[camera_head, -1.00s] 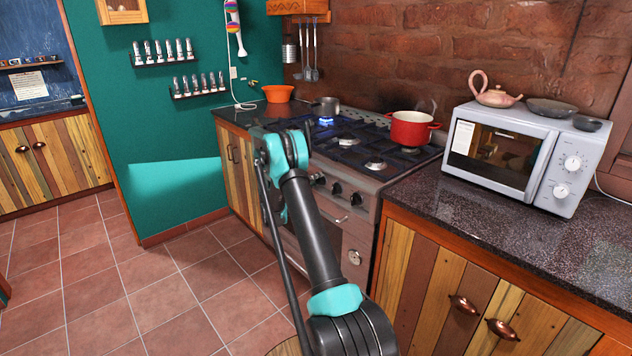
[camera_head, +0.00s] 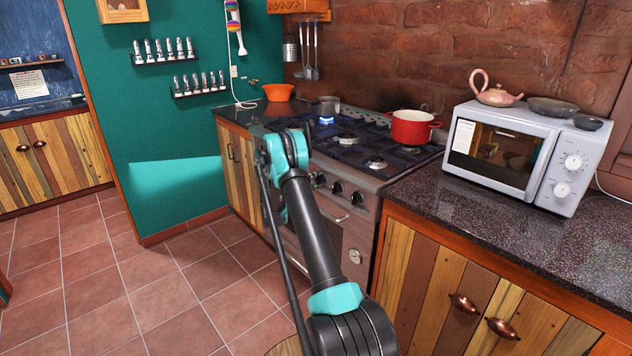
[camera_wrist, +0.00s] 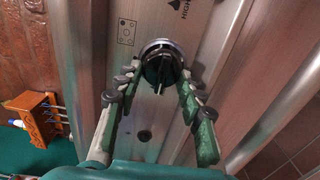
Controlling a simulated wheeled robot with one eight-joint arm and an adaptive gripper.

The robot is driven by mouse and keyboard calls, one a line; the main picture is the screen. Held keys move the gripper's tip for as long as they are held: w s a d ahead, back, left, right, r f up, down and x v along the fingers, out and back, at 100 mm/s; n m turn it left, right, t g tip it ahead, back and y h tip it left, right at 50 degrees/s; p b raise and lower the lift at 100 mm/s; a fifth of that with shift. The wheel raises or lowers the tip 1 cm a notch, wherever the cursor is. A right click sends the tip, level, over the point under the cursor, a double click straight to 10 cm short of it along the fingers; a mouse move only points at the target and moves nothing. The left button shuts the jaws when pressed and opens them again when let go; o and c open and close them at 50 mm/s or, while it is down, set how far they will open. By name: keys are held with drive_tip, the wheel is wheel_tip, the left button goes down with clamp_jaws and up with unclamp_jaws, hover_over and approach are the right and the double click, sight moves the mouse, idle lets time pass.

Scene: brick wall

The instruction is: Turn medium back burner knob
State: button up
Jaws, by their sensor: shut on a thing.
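The stove (camera_head: 366,182) stands along the brick wall in the head view, with a row of dark knobs (camera_head: 337,187) on its front panel. In the wrist view one dark round knob (camera_wrist: 158,62) with a pale ring sits on the metal panel, beside a small burner diagram. I cannot read clearly which burner the diagram marks. My gripper (camera_wrist: 160,75) has one green finger on each side of this knob and is shut on it. In the head view my arm hides the gripper and the knob it holds.
A red pot (camera_head: 411,128) stands on the stove's right side. A microwave (camera_head: 525,155) is on the counter at right. The tiled floor (camera_head: 150,285) at left is clear.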

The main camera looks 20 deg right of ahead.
drive_tip(key=o, duration=1.1)
drive_tip(key=shift+o, duration=0.2)
drive_tip(key=shift+a, duration=0.1)
drive_tip(key=v, duration=0.7)
drive_tip(key=shift+a, duration=0.4)
drive_tip(key=shift+s, duration=0.1)
drive_tip(key=shift+r, duration=0.1)
